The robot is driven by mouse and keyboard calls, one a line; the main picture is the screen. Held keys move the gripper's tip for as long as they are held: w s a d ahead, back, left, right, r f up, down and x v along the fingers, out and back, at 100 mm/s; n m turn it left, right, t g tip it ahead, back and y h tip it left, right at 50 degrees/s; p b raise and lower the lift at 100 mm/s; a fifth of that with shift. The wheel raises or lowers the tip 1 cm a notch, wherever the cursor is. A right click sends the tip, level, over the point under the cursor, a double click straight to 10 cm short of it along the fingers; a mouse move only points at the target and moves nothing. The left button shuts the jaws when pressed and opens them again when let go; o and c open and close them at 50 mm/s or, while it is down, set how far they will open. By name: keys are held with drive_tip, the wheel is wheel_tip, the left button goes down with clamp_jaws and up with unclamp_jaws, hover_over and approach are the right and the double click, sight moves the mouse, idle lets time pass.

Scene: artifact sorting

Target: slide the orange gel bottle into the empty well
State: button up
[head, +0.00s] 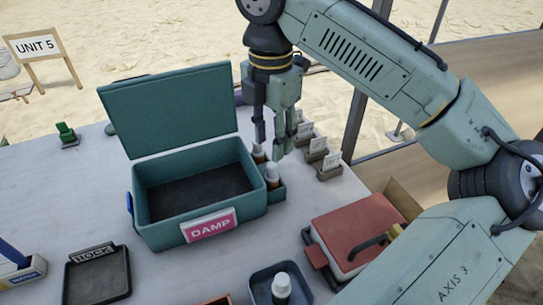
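My gripper (271,140) points down with its two fingers apart, just above the right side of the teal box (152,205). Nothing shows between the fingertips. Two small white-capped bottles stand in a teal holder (277,194) against that side of the box. The nearer bottle (271,174) has an orange-brown body below its cap. The farther bottle (258,154) is just below the fingertips and partly hidden. Whether a gap separates it from the fingers is unclear. I cannot make out an empty well; the holder's inside is mostly hidden.
The box's lid (170,108) stands open, with a pink DAMP sign (209,226) in front. Card holders (329,168) stand right of the gripper. A red-lidded case (358,225), a blue tray (257,284) with a white-capped bottle (281,288), and a ROCK tray (97,283) are nearer.

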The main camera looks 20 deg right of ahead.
wheel_tip(320, 180, up, 5)
drive_tip(key=shift+r, duration=0.1)
idle(0.6)
